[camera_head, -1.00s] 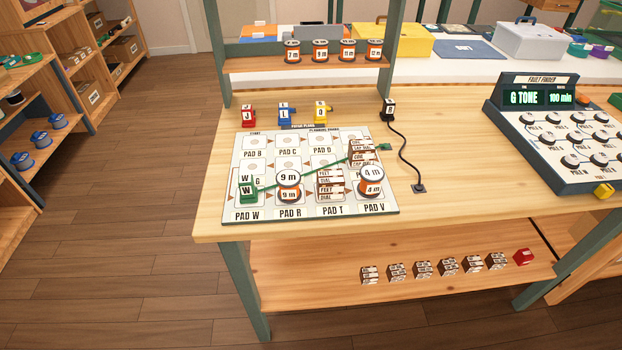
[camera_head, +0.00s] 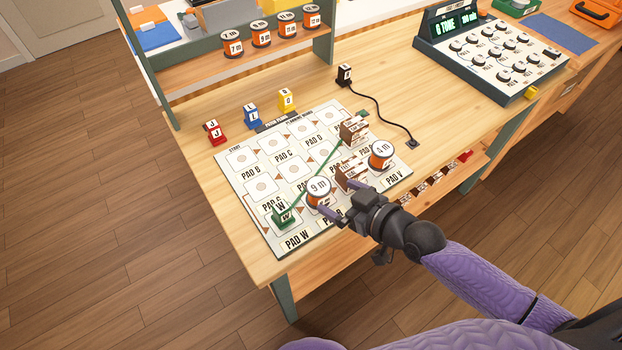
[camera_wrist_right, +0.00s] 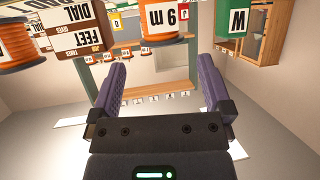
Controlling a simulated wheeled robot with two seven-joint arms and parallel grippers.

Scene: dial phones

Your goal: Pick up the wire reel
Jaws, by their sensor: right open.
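An orange wire reel with a white "9 m" top (camera_head: 318,187) stands upright on the planning board (camera_head: 270,238). Another orange reel, with a "4 m" top (camera_head: 381,152), stands farther right on the board. My right gripper (camera_head: 348,201) is open and empty at the board's front edge, its fingers pointing toward the 9 m reel. In the right wrist view the 9 m reel (camera_wrist_right: 163,22) appears upside down beyond the open fingers (camera_wrist_right: 163,65), apparently not between them. Several more labelled reels (camera_head: 262,36) stand on the raised shelf. My left gripper is not in view.
Brown label blocks (camera_head: 349,174) stand between the two board reels. A green W block (camera_head: 284,214) is left of the 9 m reel, with a green line running to the back blocks (camera_head: 353,130). A black cable (camera_head: 385,117) and the fault finder (camera_head: 490,62) lie right.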

